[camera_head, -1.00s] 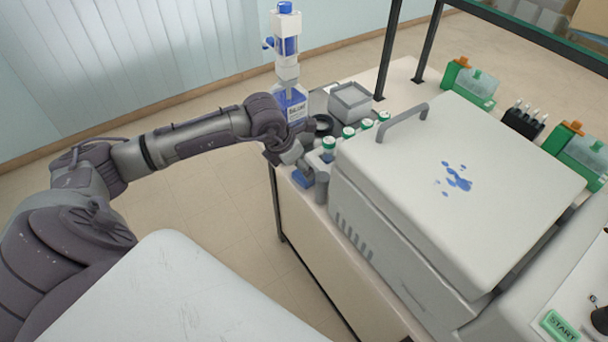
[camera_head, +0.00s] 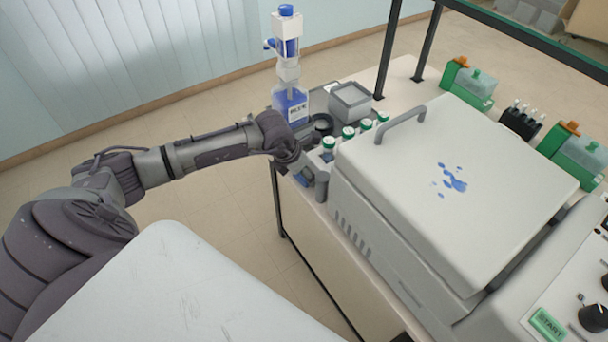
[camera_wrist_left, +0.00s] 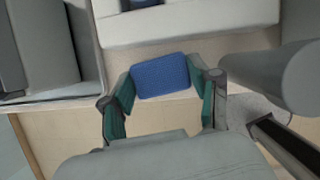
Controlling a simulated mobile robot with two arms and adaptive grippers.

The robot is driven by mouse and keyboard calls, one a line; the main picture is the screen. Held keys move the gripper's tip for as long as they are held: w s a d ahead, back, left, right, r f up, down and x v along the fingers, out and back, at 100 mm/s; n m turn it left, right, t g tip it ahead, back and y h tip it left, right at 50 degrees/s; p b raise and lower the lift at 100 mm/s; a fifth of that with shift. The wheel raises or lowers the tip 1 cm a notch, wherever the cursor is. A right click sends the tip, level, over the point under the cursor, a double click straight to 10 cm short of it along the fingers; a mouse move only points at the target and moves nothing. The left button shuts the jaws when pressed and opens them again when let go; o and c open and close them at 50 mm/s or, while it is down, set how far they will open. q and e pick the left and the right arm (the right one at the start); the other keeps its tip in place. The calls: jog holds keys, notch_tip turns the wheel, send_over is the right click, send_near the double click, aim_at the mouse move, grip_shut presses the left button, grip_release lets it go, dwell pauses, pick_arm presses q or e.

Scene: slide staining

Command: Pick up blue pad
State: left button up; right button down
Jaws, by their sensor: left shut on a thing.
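The blue pad (camera_wrist_left: 161,77) is a small flat blue block. In the left wrist view it sits between the two teal-lined fingers of my left gripper (camera_wrist_left: 163,88), which is shut on it. In the head view my left gripper (camera_head: 308,178) is at the near left edge of the bench, beside the white machine. Only a small blue part of the pad (camera_head: 302,179) shows there, with the rest hidden by the gripper. I cannot tell whether the pad still touches the bench. My right gripper is in neither view.
The large white machine (camera_head: 470,170) stands close to the right of the gripper. Several green-capped bottles (camera_head: 348,133) stand just behind it. A blue-labelled dispenser bottle (camera_head: 290,105) and a grey box (camera_head: 350,101) are farther back. Open floor lies left of the bench.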

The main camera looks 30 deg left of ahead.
pick_arm(q)
notch_tip(320, 180, up, 9)
jog(key=b, duration=0.2)
jog(key=shift+r+b, duration=0.1)
jog(key=shift+b, duration=0.3)
jog(key=shift+r, duration=0.4)
jog(key=shift+o, duration=0.3)
jog(key=c, duration=0.3)
jog(key=shift+c, duration=0.2)
